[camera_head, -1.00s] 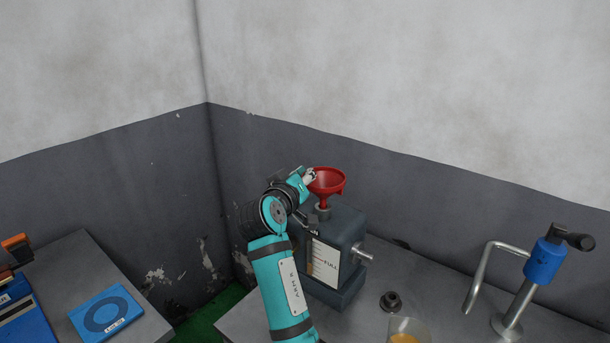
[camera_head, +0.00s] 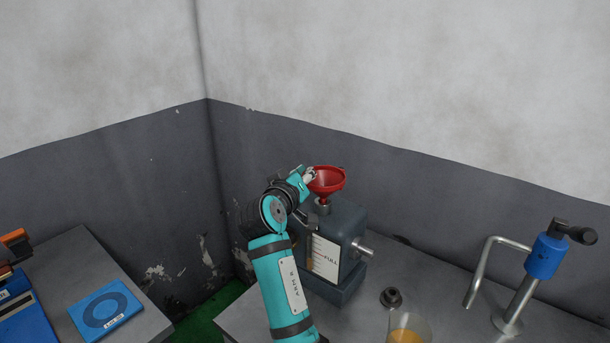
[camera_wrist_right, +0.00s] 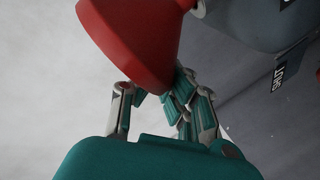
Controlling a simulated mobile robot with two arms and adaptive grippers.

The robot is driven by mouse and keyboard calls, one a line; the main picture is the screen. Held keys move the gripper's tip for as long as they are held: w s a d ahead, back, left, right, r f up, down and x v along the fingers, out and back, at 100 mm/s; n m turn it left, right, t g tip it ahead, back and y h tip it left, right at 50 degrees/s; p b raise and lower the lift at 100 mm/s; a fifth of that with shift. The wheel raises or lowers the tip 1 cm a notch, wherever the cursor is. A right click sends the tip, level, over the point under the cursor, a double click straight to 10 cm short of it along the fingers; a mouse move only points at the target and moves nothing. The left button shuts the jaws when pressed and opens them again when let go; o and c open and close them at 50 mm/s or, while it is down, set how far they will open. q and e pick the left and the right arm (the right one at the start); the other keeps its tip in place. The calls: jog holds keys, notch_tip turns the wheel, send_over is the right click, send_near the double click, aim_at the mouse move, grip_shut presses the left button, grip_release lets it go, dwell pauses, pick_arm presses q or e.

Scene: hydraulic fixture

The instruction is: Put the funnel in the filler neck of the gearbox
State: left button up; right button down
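The red funnel (camera_head: 328,181) is upright over the dark grey gearbox (camera_head: 348,222) in the head view. Its stem runs down to the metal filler neck (camera_head: 323,207). The stem's lower end is hidden, seemingly inside the neck; how deep I cannot tell. My right gripper (camera_head: 309,176) is at the funnel's left rim. In the right wrist view the funnel (camera_wrist_right: 135,40) fills the upper middle, and my right gripper's fingers (camera_wrist_right: 157,100) lie on either side of its rim, seemingly pinching it. My left gripper is out of view.
A dark cap (camera_head: 391,297) and a clear cup of amber liquid (camera_head: 408,333) stand on the bench. A blue hand pump (camera_head: 545,258) with a bent pipe is at the right. A blue flat box (camera_head: 105,310) lies on the left table. Walls stand close behind.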

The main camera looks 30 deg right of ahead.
jog(key=c, duration=2)
grip_release()
jog(key=shift+f, duration=0.1)
jog(key=o, duration=0.6)
notch_tip(320, 180, up, 10)
